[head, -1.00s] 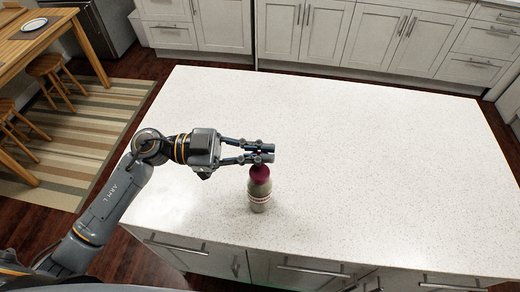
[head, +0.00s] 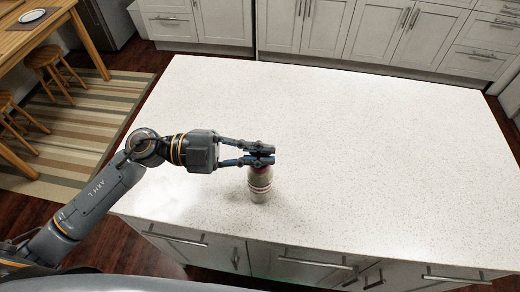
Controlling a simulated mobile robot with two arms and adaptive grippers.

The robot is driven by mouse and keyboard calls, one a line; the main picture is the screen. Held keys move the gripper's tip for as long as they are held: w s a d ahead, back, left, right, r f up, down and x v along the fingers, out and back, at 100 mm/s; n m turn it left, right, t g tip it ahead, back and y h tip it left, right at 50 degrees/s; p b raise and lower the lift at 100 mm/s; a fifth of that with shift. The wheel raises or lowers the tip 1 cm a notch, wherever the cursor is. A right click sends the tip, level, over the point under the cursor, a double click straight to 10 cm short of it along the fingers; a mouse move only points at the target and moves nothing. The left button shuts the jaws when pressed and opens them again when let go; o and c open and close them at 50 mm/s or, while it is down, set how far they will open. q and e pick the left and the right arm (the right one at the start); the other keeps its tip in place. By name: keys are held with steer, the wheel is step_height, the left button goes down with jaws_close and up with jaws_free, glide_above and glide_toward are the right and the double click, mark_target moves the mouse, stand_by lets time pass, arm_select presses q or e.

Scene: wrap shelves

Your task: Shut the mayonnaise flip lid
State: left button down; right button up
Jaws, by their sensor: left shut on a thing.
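The mayonnaise bottle (head: 261,185) stands upright on the white island counter, close to its front edge. Its body is pale with red-and-white bands. My left gripper (head: 262,154) reaches in from the left, its fingers together at the top of the bottle. It is shut on the bottle's top, where the lid is. The fingers hide the lid, so I cannot see its position. My right gripper is not in view.
The rest of the island counter (head: 390,150) is bare, with wide free room to the right and behind the bottle. Drawers with handles lie below the front edge. A wooden table (head: 30,45) and stools (head: 50,68) stand off to the left.

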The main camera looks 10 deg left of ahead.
arm_select(q)
steer(key=shift+f+m, duration=0.1)
steer(key=shift+m, duration=0.2)
steer(key=c, duration=1.4)
jaws_free()
steer(key=shift+c, duration=0.2)
steer(key=shift+a, duration=0.15)
steer(key=s+a, duration=0.1)
steer(key=a, duration=1)
steer(key=shift+s+a, duration=0.15)
steer(key=shift+a, duration=0.25)
